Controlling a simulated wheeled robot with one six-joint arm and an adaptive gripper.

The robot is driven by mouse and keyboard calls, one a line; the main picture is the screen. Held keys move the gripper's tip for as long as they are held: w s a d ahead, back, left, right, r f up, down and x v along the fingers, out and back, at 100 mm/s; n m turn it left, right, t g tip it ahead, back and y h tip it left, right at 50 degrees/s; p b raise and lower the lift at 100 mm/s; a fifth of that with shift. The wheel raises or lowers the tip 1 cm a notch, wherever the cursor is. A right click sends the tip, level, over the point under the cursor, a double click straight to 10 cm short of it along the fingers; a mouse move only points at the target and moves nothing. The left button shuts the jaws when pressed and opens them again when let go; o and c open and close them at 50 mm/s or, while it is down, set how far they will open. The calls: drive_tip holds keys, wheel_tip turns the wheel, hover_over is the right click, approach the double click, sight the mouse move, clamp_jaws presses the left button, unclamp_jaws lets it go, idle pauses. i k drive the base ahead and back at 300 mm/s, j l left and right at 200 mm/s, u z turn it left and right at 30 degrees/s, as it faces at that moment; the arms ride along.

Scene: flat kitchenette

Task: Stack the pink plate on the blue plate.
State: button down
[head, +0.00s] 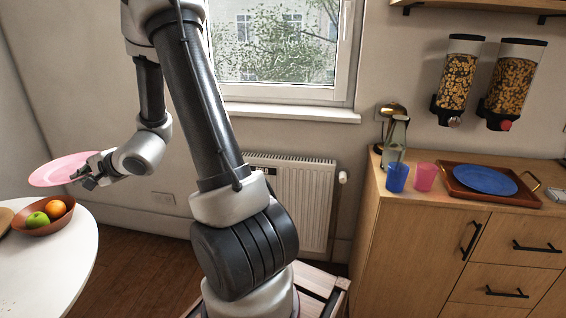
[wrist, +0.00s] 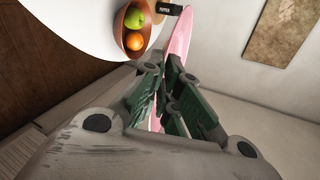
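The pink plate (head: 62,168) is held in the air at the left of the head view, above and beyond the fruit bowl. It also shows edge-on in the wrist view (wrist: 181,38). My gripper (head: 92,178) is at the plate's right edge, with the rim between its fingers; in the wrist view the fingers (wrist: 170,92) close on the rim. The blue plate (head: 485,179) lies on a brown tray (head: 453,186) on the wooden cabinet at the right, far from my gripper. The top of the blue plate is bare.
A bowl (head: 37,229) with fruit stands on the white round table (head: 60,268). On the cabinet (head: 425,212), a blue cup (head: 397,178), a pink cup (head: 425,177) and a bottle (head: 396,142) stand left of the tray. Two cereal dispensers (head: 455,82) hang above it.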

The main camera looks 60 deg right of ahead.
sight(483, 183)
drive_tip(key=k+j+z, duration=0.1)
drive_tip(key=z, duration=0.4)
drive_tip(key=k+j+z, duration=0.2)
drive_tip(key=z, duration=0.3)
drive_tip(key=k+j+z, duration=0.15)
drive_tip(key=z, duration=0.3)
drive_tip(key=k+z, duration=0.2)
drive_tip(key=z, duration=0.3)
drive_tip(key=l+z, duration=0.15)
drive_tip(key=z, duration=0.2)
drive_tip(key=l+z, duration=0.15)
drive_tip(key=z, duration=0.2)
drive_tip(key=l+z, duration=0.15)
drive_tip(key=z, duration=0.2)
drive_tip(key=i+z, duration=0.1)
drive_tip(key=z, duration=0.2)
drive_tip(key=i+l+z, duration=0.1)
drive_tip(key=z, duration=0.2)
drive_tip(key=j+z, duration=0.2)
drive_tip(key=j, duration=0.6)
drive_tip(key=j+z, duration=0.15)
drive_tip(key=j, duration=0.65)
drive_tip(key=k+j+z, duration=0.2)
drive_tip(key=j, duration=0.6)
drive_tip(key=i, duration=0.05)
